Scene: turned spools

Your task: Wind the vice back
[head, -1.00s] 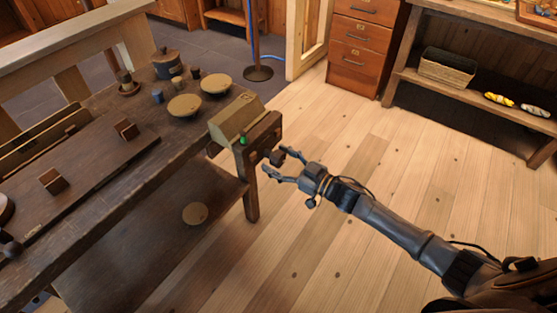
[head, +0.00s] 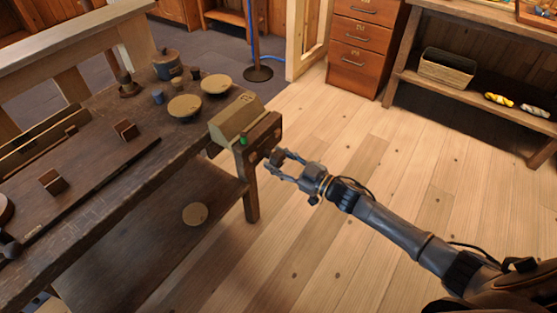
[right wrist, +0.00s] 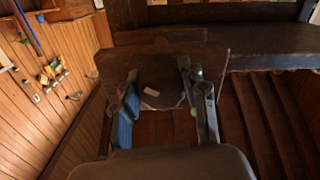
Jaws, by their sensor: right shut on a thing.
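The vice (head: 262,137) is at the right end of the dark workbench (head: 95,215), with an upright dark wooden jaw. A dark round knob (head: 278,156) stands out from the jaw's outer face. A beige block (head: 236,117) with a sloped face sits just behind the jaw; I cannot tell whether it is clamped. My right gripper (head: 273,164) is shut on the knob from the floor side. In the right wrist view the knob (right wrist: 160,82), with a small pale mark, lies between my two fingers (right wrist: 159,88). My left gripper is out of view.
Two pale discs (head: 184,107), a lidded pot (head: 166,64) and small cups stand on the bench, with dark blocks (head: 126,129) nearer. Another disc (head: 195,214) lies on the lower shelf. The plank floor (head: 330,245) around my arm is clear.

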